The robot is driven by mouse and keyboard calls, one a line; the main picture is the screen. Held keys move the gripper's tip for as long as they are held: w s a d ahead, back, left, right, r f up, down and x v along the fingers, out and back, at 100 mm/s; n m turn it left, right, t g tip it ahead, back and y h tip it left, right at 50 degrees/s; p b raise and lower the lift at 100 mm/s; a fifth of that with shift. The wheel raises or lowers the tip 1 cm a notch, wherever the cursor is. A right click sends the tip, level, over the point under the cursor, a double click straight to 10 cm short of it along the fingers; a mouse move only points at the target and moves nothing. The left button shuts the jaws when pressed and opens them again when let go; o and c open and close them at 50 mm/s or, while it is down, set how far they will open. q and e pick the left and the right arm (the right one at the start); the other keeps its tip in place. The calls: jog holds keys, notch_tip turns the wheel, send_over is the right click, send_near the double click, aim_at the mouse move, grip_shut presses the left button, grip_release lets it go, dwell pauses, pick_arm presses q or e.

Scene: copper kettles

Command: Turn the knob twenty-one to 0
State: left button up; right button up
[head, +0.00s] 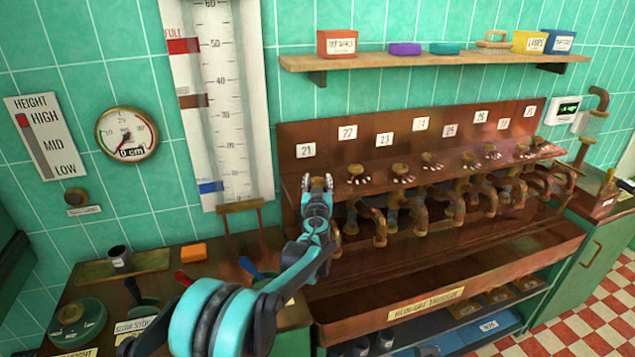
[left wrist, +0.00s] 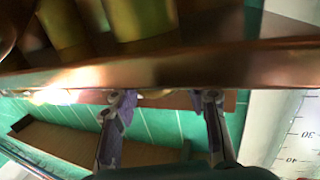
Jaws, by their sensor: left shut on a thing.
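The label 21 (head: 306,150) is at the left end of the copper panel (head: 365,136). My left gripper (head: 318,183) is just below that label, at the place of knob twenty-one, and hides the knob in the head view. In the left wrist view its two fingers (left wrist: 165,98) stand either side of a small brass sliver, knob twenty-one (left wrist: 155,94), mostly hidden behind a copper edge (left wrist: 150,70). The gripper is shut on this knob. The knob's setting cannot be read. My right gripper is not in view.
More knobs, such as the one under label 22 (head: 355,170), run to the right above brass spouts (head: 378,226). A tall level gauge (head: 222,100) and a round dial (head: 127,133) are on the tiled wall at left. A wooden shelf (head: 400,59) is above.

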pick_arm(q)
jog(key=shift+a+h, duration=0.1)
jog(key=shift+h, duration=0.2)
jog(key=shift+m+h, duration=0.7)
jog(key=shift+h, duration=0.1)
jog(key=m+g+h, duration=0.1)
jog(key=m+h, duration=0.1)
jog(key=h, duration=0.1)
jog(key=m+g+h+p, duration=0.1)
jog(key=m+h, duration=0.1)
jog(key=h, duration=0.1)
jog(key=shift+w+a, duration=0.1)
jog(key=m+g+h, duration=0.2)
jog(key=h, duration=0.1)
jog(key=shift+m+g+p, duration=0.3)
jog(key=shift+m+p, duration=0.1)
jog(key=shift+m+g+h+p, duration=0.65)
jog(key=shift+m+g+h, duration=1.15)
jog(key=shift+g+h, duration=0.3)
jog(key=shift+g, duration=0.4)
jog(key=o, duration=1.2)
jog(key=shift+d, duration=0.2)
jog(key=shift+c, duration=0.2)
